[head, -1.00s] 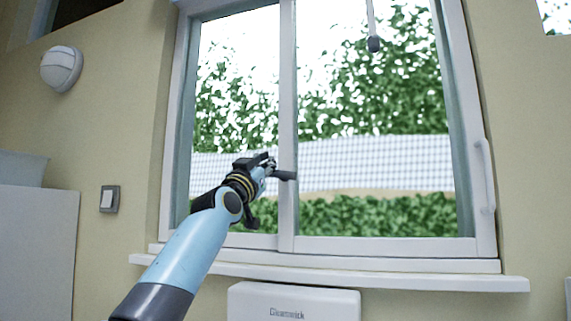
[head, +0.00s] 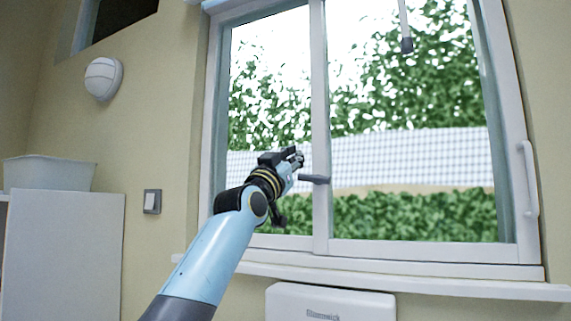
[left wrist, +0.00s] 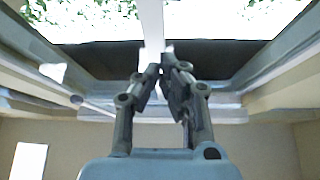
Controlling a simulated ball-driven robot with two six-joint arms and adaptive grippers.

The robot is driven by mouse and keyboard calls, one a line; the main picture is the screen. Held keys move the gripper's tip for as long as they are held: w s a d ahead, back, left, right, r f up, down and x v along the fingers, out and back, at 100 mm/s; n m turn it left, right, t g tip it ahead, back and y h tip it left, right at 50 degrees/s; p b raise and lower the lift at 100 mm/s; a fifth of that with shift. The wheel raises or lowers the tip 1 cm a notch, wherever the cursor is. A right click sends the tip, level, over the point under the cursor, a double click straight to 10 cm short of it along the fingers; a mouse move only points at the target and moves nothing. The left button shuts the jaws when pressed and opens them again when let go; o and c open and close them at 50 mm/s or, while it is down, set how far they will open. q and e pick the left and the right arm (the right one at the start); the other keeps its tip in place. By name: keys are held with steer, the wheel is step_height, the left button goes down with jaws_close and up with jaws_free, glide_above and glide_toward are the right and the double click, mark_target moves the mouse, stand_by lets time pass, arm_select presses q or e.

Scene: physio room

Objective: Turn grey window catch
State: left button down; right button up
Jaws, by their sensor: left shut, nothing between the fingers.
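The grey window catch (head: 314,179) sits on the white middle upright of the sliding window in the head view. Its lever lies about level across the upright. My left gripper (head: 297,157) is just up and left of the catch, in front of the left pane. It looks apart from the catch, though depth is hard to judge. In the left wrist view its fingers (left wrist: 162,72) are shut with nothing held, over the white upright. I cannot make out the catch in that view. My right gripper is not in view.
The window sill (head: 400,280) runs below the frame, over a white box-like unit (head: 340,301). A white pull handle (head: 530,180) is on the right frame. A cord with a grey end (head: 407,45) hangs before the right pane. A light switch (head: 152,201) is on the left wall.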

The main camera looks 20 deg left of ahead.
arm_select(q)
steer(key=v, duration=0.5)
steer(key=shift+a+f+b, duration=0.2)
steer(key=shift+b, duration=0.2)
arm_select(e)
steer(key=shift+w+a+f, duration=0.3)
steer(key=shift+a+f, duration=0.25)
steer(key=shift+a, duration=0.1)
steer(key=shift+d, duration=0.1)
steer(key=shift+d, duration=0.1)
